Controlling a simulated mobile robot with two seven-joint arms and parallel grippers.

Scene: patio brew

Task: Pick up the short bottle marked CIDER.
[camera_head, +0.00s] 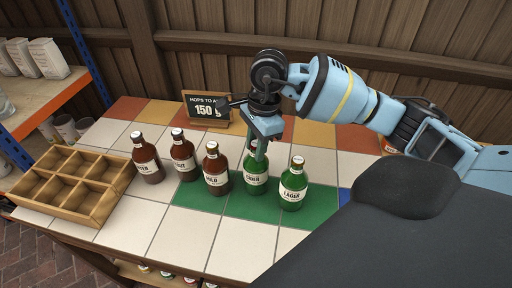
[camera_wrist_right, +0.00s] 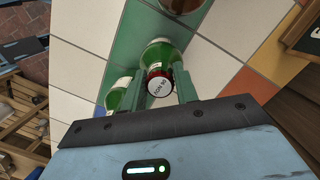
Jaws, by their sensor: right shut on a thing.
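A short green bottle (camera_head: 255,183) stands upright on the green tiles of the table, with a cream label that seems to read CIDER in small letters. My right gripper (camera_head: 259,150) comes down over its top and is shut on its neck. In the right wrist view the bottle (camera_wrist_right: 159,52) shows between the two fingers of my right gripper (camera_wrist_right: 160,88), with its pale, lettered cap facing the camera. A second green bottle (camera_head: 293,188), labelled LAGER, stands close by on the right; it also shows in the wrist view (camera_wrist_right: 118,97). My left gripper is out of view.
Brown bottles (camera_head: 215,172) stand in a row left of the held bottle. An empty wooden crate (camera_head: 95,212) with compartments sits at the table's left end. A small sign (camera_head: 206,107) reading 150 g stands behind. A shelf with bags (camera_head: 48,60) is at far left. The front tiles are clear.

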